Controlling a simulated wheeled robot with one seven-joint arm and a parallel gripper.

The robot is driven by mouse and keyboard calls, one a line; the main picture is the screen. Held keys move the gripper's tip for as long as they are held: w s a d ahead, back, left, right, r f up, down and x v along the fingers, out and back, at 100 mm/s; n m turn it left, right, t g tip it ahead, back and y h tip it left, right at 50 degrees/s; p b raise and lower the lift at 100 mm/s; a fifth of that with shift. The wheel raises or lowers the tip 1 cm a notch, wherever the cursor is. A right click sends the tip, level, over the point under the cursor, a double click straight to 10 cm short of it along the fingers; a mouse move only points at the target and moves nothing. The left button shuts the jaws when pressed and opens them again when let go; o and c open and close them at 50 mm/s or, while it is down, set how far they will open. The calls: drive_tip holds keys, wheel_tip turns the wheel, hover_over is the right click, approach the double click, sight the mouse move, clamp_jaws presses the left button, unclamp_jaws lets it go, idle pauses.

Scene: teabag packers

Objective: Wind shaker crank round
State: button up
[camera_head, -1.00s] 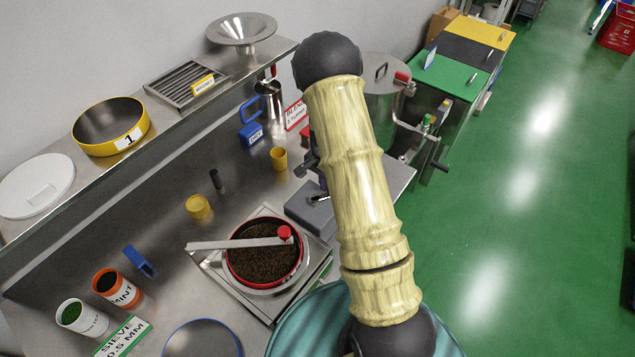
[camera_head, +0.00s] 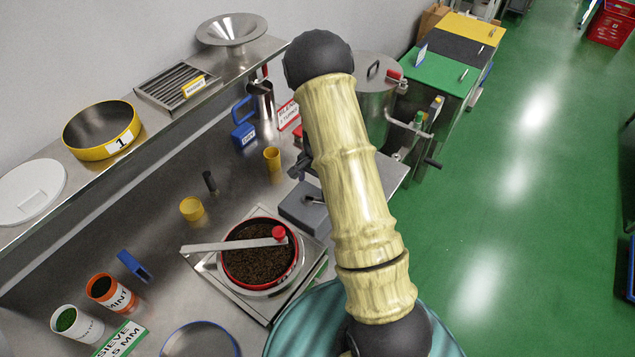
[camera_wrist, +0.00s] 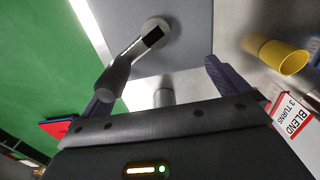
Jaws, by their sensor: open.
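The sieve shaker holds a red-rimmed sieve (camera_head: 258,283) of dark leaf, with a flat bar and red knob across its top. Beside it a grey box (camera_head: 296,212) carries a small crank, partly hidden by my arm. In the wrist view the crank (camera_wrist: 133,60) shows as a pale round hub with a dark slot and a grey arm and grip leading down-left. My gripper (camera_wrist: 157,90) is open over the grey box. The crank's grip is close to the left finger; I cannot tell whether they touch. In the head view my arm mostly hides the gripper.
A yellow cup (camera_head: 272,158) stands near the gripper, by the BLEND sign (camera_wrist: 292,118). Another yellow cup (camera_head: 192,208), a dark cylinder, a blue scoop (camera_head: 135,265) and two labelled tins stand to the left. A steel drum (camera_head: 374,100) with its own crank stands behind my arm.

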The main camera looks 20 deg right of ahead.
drive_tip(key=shift+s+d+b, duration=0.15)
drive_tip(key=shift+s+b, duration=0.05)
drive_tip(key=shift+s, duration=0.95)
drive_tip(key=shift+s+d+b, duration=0.1)
drive_tip(key=shift+s+b, duration=0.1)
drive_tip(key=shift+s, duration=0.9)
drive_tip(key=c, duration=2)
drive_tip(key=shift+o, duration=0.2)
drive_tip(key=shift+a, duration=0.1)
